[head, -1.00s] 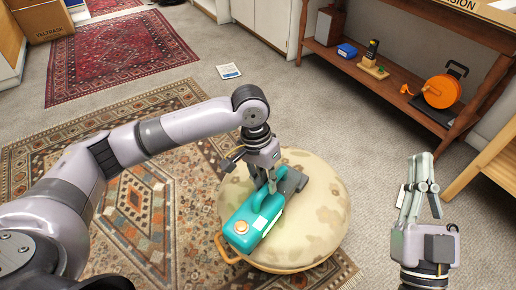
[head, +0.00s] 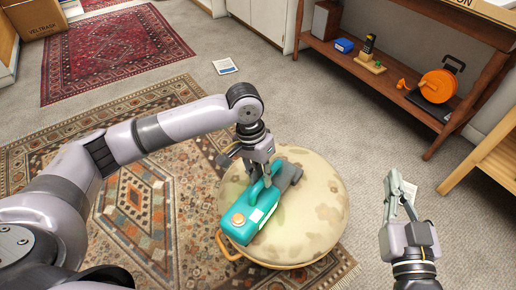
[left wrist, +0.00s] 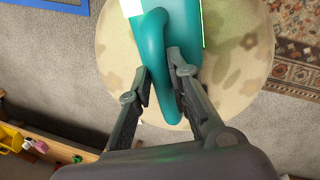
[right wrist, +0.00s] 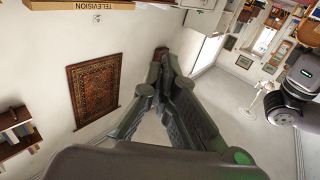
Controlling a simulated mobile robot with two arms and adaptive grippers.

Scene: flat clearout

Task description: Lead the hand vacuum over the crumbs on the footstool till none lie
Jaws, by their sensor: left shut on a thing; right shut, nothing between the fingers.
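The teal hand vacuum (head: 240,221) lies over the left part of the round footstool (head: 313,225), its grey nozzle pointing up and to the right. My left gripper (head: 262,180) is shut on the vacuum's handle; the handle also shows between the fingers in the left wrist view (left wrist: 159,65). The footstool top is cream with tan blotches. I cannot tell crumbs from its pattern, and the vacuum and gripper hide part of it. My right gripper (head: 398,190) is shut and empty, held up to the right of the footstool; its fingertips meet in the right wrist view (right wrist: 163,62).
A wooden shelf (head: 400,85) with an orange reel (head: 438,86) stands at the back right. A patterned rug (head: 140,215) lies left of and under the footstool. A white-and-blue card (head: 225,66) lies on the carpet behind. Bare carpet separates footstool and shelf.

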